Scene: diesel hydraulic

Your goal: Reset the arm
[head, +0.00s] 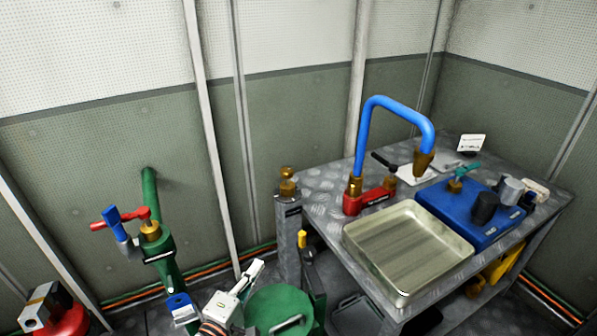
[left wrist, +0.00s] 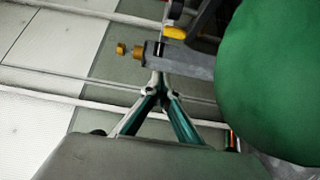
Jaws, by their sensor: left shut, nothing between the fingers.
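My left gripper (head: 256,267) is at the bottom middle of the head view, in front of the grey post and beside the green round-topped thing (head: 283,312). Its fingers are together and hold nothing. In the left wrist view the fingertips (left wrist: 158,92) meet in the middle. There, the grey post with a brass fitting (left wrist: 138,49) appears beyond them, and the green round thing (left wrist: 275,75) fills the right side. My right gripper is in neither view.
A metal table (head: 325,179) at the right carries a blue bent pipe (head: 364,135), a steel tray (head: 372,275) and a blue box (head: 440,198). A green pipe with a red-and-blue valve handle (head: 125,220) stands at the left. The grey post (head: 288,240) stands close to the table.

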